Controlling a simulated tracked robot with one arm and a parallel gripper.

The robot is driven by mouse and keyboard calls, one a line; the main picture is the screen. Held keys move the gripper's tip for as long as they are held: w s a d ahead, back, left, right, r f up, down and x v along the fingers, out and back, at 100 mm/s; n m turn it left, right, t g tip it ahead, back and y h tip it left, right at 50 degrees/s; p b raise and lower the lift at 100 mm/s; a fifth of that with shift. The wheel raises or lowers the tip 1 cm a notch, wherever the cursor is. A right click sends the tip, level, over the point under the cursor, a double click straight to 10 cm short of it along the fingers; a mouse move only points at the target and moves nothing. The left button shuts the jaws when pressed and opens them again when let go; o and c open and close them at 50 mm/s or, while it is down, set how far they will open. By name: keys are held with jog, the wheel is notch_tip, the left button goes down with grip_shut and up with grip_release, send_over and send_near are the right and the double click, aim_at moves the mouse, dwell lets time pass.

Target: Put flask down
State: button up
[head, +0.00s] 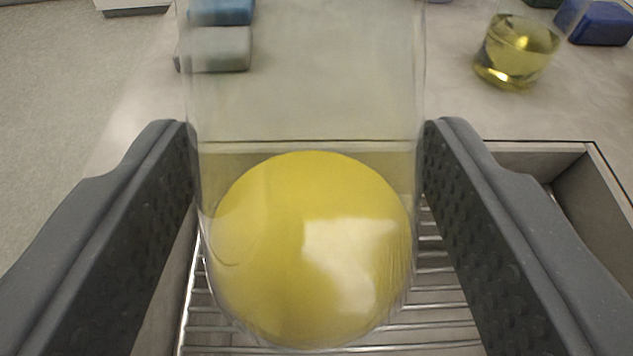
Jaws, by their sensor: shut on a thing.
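A clear glass flask (305,90) with yellow liquid (300,240) in its lower part stands between the two dark grey fingers of my gripper (308,190). My gripper is shut on the flask, one finger on each side. The flask is over a wire rack (445,290) set in a recessed metal basin. Its bottom is seen through glass and liquid, so I cannot tell whether it touches the rack.
A glass beaker (517,50) with yellow liquid stands at the back right on the grey counter. A blue block (602,22) lies beside it. Blue and whitish blocks show behind the flask. The basin's raised rim (540,146) runs along the back and right.

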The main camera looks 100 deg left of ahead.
jog(key=w+d+r+m+t+b, duration=0.3)
jog(key=w+d+m+t, duration=0.3)
jog(key=w, duration=0.3)
jog(key=w+d+r+m+t+h+b, duration=0.2)
jog(key=w+d+r+m+t, duration=0.1)
jog(key=d, duration=0.6)
jog(key=w+d+r+m+t+h+b, duration=0.3)
jog(key=d+t, duration=0.3)
jog(key=d, duration=0.4)
jog(key=shift+d+r+m+h, duration=0.15)
jog(key=shift+r+m+h, duration=0.15)
jog(key=shift+r+m, duration=0.45)
jog(key=s+d+m+h, duration=0.1)
jog(key=d, duration=0.1)
jog(key=s+d+m+t+h+b, duration=0.1)
jog(key=d+h, duration=0.1)
jog(key=d, duration=0.1)
jog(key=d+m+t+h+b, duration=0.1)
jog(key=d, duration=0.2)
jog(key=shift+s+r+m, duration=0.35)
jog(key=shift+s+r, duration=0.05)
jog(key=shift+s+d+h, duration=0.1)
jog(key=shift+d+h, duration=0.15)
jog(key=shift+h, duration=0.05)
